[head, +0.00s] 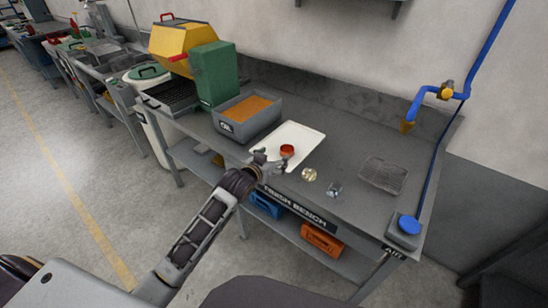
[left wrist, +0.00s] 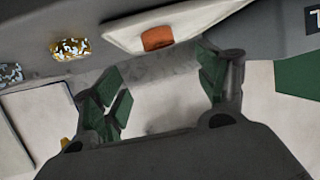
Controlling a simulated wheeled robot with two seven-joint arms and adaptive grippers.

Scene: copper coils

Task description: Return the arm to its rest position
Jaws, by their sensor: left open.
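My left arm reaches from the lower left in the head view to the front edge of the finish bench. My left gripper (head: 264,160) is open there, by the front left edge of the white tray. In the left wrist view its two green-padded fingers (left wrist: 163,92) are spread apart with nothing between them. A copper coil (head: 287,151) sits on the white tray (head: 300,133), just beyond the gripper; it also shows in the left wrist view (left wrist: 157,38). My right gripper is not in view.
A brassy piece (head: 309,174) and a silvery piece (head: 334,189) lie right of the tray. A grey bin with orange contents (head: 228,127) stands left of it. A mesh pad (head: 383,175) and a blue button (head: 409,225) are at the right. Floor is clear at the left.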

